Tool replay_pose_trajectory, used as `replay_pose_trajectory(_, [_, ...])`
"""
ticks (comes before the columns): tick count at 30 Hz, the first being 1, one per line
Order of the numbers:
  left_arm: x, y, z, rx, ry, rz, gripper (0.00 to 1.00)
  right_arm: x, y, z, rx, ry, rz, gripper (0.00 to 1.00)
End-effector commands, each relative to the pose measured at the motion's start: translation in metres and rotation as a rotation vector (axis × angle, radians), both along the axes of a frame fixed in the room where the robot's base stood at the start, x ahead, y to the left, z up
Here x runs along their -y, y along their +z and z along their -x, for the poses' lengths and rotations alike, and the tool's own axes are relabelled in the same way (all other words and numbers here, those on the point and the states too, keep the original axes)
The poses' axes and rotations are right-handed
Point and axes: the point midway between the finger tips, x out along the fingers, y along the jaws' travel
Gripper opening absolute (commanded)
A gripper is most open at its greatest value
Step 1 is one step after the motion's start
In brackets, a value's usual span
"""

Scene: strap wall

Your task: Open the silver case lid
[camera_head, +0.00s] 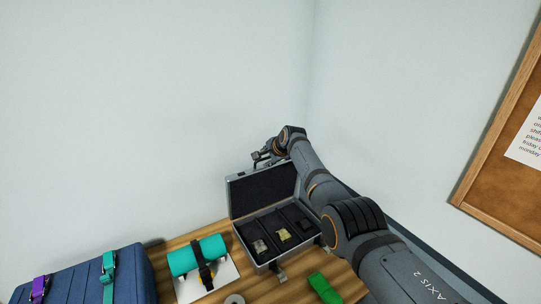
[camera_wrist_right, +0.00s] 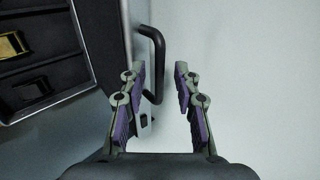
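The silver case (camera_head: 273,264) stands on the wooden table with its dark-lined lid (camera_head: 258,192) raised upright, so its inside shows. My right gripper (camera_head: 256,157) is just above the lid's top edge, with my arm reaching across the case's right side. In the right wrist view my right gripper (camera_wrist_right: 160,75) is open, its fingers apart. A black handle (camera_wrist_right: 159,62) on the case shows between the fingers, closer to the left one; I cannot tell whether they touch. My left gripper is out of view.
The case's compartments hold small buckles, one gold-coloured (camera_head: 284,235). To its left are a teal roll (camera_head: 198,253) with a black strap and a blue suitcase (camera_head: 125,281). A green item (camera_head: 324,289) lies in front. A corkboard (camera_head: 500,170) hangs at right.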

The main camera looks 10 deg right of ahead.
Motion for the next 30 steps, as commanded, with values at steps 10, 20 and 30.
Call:
replay_pose_trajectory(10, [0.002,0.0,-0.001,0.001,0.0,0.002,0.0,0.01,0.024,0.024,0.004,-0.002,-0.001,0.32])
replay_pose_trajectory(20, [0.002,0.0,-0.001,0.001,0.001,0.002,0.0,0.025,0.067,0.066,0.005,-0.001,0.001,0.32])
replay_pose_trajectory(30, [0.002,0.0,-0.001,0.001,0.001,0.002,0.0,0.03,0.082,0.081,0.001,-0.002,0.0,0.32])
